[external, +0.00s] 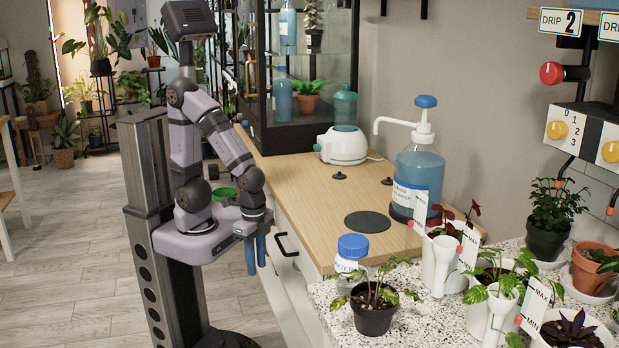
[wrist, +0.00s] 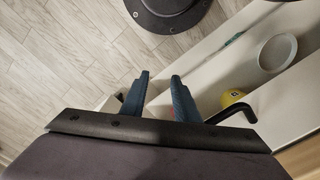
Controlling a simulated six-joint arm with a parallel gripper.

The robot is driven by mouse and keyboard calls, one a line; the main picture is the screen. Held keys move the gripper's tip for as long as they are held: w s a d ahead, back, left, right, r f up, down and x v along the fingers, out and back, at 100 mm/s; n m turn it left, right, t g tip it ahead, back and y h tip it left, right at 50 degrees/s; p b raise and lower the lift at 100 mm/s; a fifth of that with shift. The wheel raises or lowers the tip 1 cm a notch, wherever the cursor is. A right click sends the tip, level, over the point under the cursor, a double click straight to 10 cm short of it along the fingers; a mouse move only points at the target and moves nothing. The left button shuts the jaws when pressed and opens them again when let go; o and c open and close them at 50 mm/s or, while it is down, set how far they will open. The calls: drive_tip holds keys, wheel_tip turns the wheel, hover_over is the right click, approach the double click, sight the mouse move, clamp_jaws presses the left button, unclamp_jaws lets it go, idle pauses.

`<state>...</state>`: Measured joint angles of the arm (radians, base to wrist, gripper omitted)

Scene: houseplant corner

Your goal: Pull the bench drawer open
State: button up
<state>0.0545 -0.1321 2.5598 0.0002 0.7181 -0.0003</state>
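The pale bench drawer front (external: 290,262) is below the wooden top, with a black bar handle (external: 287,243). I cannot tell from the external view whether the drawer stands out from the bench. My gripper (external: 255,255) points down just left of the handle, on the floor side of the bench. In the wrist view my gripper's two blue fingers (wrist: 160,88) are apart with nothing between them. The black handle (wrist: 237,113) shows just right of the right finger; a dark bar of my gripper hides what lies below it.
The wrist view shows a pale compartment holding a white dish (wrist: 278,52) and a yellow object (wrist: 233,98). On the wooden top (external: 310,195) are a white round device (external: 342,148), a blue pump bottle (external: 420,165) and a dark disc (external: 367,222). Open floor (external: 60,270) lies left.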

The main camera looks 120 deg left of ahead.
drive_tip(key=s+d+f+m+g+y+p, duration=0.1)
drive_tip(key=s+d+f+m+g+y, duration=0.1)
drive_tip(key=s+f+m+y, duration=0.4)
drive_tip(key=s+d+f+m+g+y+p, duration=0.1)
drive_tip(key=s+d+f+m+g+y, duration=0.2)
drive_tip(key=f, duration=0.5)
drive_tip(key=w+a+r+n+t+y, duration=0.2)
drive_tip(key=w+r+n+t+y, duration=0.3)
drive_tip(key=w+r+n+y, duration=0.5)
drive_tip(key=w+r+n, duration=0.1)
drive_tip(key=w+r, duration=0.2)
drive_tip(key=r, duration=0.2)
drive_tip(key=shift+w+a+r+y, duration=0.2)
drive_tip(key=shift+r+y, duration=0.1)
drive_tip(key=shift+r, duration=0.1)
drive_tip(key=shift+a, duration=0.1)
drive_tip(key=a, duration=0.7)
drive_tip(key=shift+r, duration=0.45)
